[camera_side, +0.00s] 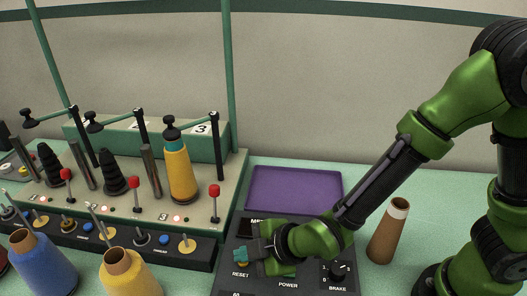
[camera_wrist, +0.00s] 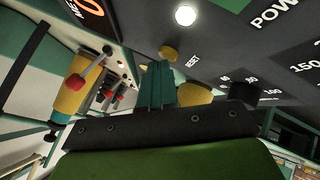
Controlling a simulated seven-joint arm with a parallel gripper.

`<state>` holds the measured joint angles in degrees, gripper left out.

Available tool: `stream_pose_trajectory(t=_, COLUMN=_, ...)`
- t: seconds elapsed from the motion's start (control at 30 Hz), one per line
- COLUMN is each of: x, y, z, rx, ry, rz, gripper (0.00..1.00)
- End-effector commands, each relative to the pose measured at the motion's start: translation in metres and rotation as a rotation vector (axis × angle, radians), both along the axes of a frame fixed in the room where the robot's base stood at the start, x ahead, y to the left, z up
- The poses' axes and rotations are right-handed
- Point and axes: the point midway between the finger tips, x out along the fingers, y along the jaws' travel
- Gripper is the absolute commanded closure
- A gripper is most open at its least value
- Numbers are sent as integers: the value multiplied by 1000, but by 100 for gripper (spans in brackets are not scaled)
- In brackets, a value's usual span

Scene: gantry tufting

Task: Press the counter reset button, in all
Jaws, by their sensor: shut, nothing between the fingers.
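The control panel (camera_side: 228,283) carries a RESET label (camera_side: 240,274) in the side view. In the wrist view a round yellow button (camera_wrist: 168,52) sits beside the RESET lettering (camera_wrist: 193,61). My gripper (camera_side: 240,256) is low over the panel just behind that label, with its fingers pointing left; it hides the button in the side view. In the wrist view my gripper's teal fingers (camera_wrist: 158,64) are shut and empty, with their tips right by the yellow button. I cannot tell whether they touch it.
A brake knob (camera_side: 338,270) stands on the panel's right side. A purple tray (camera_side: 295,188) lies behind, and a brown cone (camera_side: 388,231) stands to the right. The yarn station (camera_side: 232,180) with cones and red-tipped levers fills the left.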

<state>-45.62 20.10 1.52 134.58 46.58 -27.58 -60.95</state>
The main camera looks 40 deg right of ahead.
Motion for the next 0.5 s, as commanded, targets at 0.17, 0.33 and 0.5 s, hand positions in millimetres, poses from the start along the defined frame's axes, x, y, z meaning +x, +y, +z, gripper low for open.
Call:
stream_pose_trajectory(t=0.17, x=0, y=0, z=-1, rx=-1, ry=2, rz=-1, gripper=100)
stream_pose_trajectory(t=0.33, x=0, y=-1, z=0, rx=-1, ry=2, rz=-1, gripper=100)
stream_pose_trajectory(t=0.5, x=0, y=-1, z=6, rx=0, ry=1, rz=-3, gripper=100)
